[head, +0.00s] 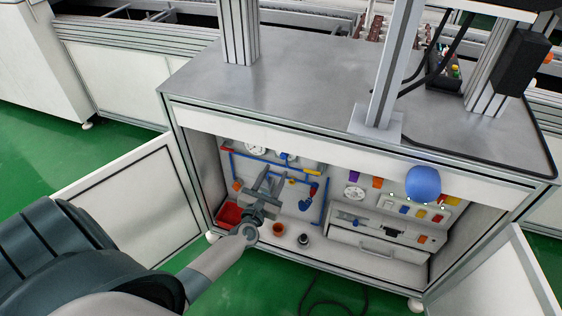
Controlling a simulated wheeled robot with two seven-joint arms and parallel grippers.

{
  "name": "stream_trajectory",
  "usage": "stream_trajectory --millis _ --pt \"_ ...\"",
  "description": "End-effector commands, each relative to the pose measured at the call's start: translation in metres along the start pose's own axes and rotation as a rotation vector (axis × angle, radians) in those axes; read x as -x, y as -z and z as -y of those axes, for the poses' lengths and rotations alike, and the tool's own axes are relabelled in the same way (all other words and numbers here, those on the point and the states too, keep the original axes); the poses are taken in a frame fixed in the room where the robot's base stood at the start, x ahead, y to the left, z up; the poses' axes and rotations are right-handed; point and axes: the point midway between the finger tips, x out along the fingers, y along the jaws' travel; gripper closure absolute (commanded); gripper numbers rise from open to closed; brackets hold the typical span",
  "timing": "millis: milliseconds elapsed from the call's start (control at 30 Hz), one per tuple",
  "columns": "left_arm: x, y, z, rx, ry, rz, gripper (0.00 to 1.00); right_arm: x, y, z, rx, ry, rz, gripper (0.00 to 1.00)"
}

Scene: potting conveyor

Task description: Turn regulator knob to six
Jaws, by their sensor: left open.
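My left gripper (268,186) reaches into the open cabinet from the left, its jaws open and empty in front of the pneumatic panel (319,172). The panel carries blue tubing and a round white gauge (255,148). A blue fitting (304,205) sits low on it, right of my gripper. I cannot tell for certain which part is the regulator knob, and no number on a knob is readable. My gripper hides part of the panel, and I see no contact with a knob. My right gripper is not in view.
The cabinet (260,85) has its doors (118,198) swung open at both sides. A red bin (229,214), an orange cup (278,229) and a dark-topped item (304,240) are on its floor. A second gauge (353,192) is further right. A blue rounded object (423,183) overlaps the upper right opening.

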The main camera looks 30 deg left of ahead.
Motion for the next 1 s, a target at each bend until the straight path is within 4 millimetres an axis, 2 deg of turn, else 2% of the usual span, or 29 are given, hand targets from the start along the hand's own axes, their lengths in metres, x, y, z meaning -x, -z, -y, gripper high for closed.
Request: stream_trajectory --millis 33,200,400,600,867,967,1000 --pt "-0.010 -0.001 0.000 -0.001 -0.001 0.002 0.60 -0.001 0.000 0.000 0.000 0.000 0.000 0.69" --pt "-0.038 -0.001 0.000 -0.001 0.000 0.001 0.60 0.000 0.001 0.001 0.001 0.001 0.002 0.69" --pt "-0.060 0.000 0.000 -0.002 0.000 0.001 0.60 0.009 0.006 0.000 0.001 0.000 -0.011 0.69" --pt "-0.069 0.000 0.000 -0.001 0.000 0.000 0.60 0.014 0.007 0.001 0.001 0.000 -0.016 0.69" --pt "-0.069 0.000 0.000 -0.001 0.000 0.000 0.60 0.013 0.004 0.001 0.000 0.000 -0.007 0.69" --pt "-0.069 0.000 0.000 -0.001 0.000 0.000 0.79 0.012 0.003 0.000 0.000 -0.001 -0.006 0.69" --pt "-0.069 0.000 0.000 -0.001 0.000 0.000 0.88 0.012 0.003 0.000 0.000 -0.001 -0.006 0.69"
